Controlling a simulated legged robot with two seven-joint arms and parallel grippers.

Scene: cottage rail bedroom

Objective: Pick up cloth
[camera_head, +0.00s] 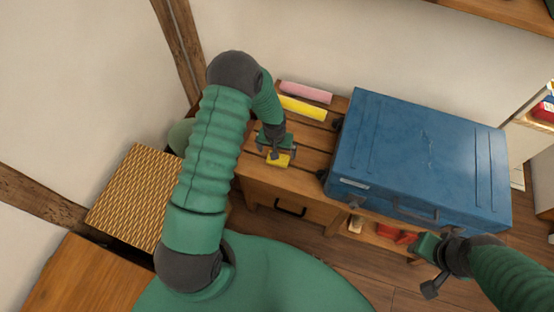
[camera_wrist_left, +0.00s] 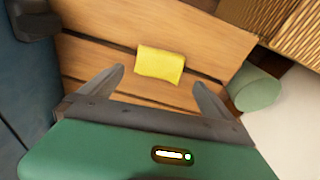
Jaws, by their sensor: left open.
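A small yellow cloth (camera_head: 279,161) lies on the slatted wooden bench top, near its front edge. It also shows in the left wrist view (camera_wrist_left: 160,64), flat on a slat just beyond the fingertips and between their lines. My left gripper (camera_head: 276,152) is open and empty above the cloth, and its fingers cover part of it in the head view. The open fingers also show in the left wrist view (camera_wrist_left: 158,77). My right gripper (camera_head: 428,268) is at the lower right, in front of the blue case and away from the cloth; its jaw opening is unclear.
A large blue case (camera_head: 420,155) fills the right of the bench (camera_head: 312,160). A pink roll (camera_head: 306,92) and a yellow roll (camera_head: 303,107) lie at the back. A woven box (camera_head: 133,195) stands left. Red items (camera_head: 390,232) sit on the shelf below.

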